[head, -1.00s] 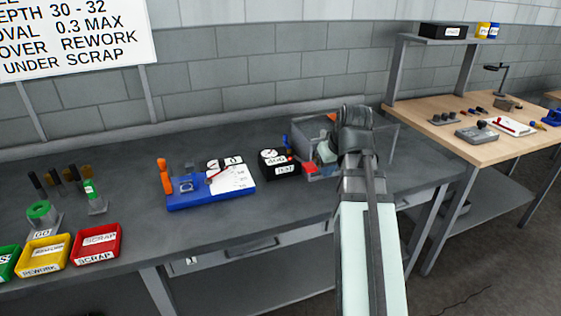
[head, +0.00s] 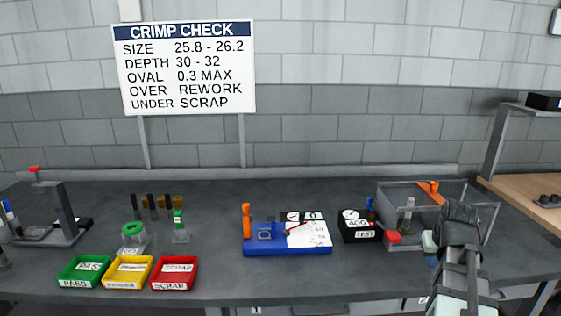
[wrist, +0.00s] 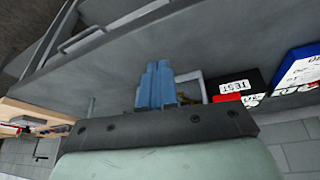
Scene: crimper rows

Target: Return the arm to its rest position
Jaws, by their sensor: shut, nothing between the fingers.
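My gripper shows in the wrist view with its blue fingers (wrist: 156,84) together and nothing between them. In the head view my arm is at the lower right, in front of the clear-walled box (head: 395,196). The fingers are small and mostly hidden there.
A press (head: 62,215) stands far left.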

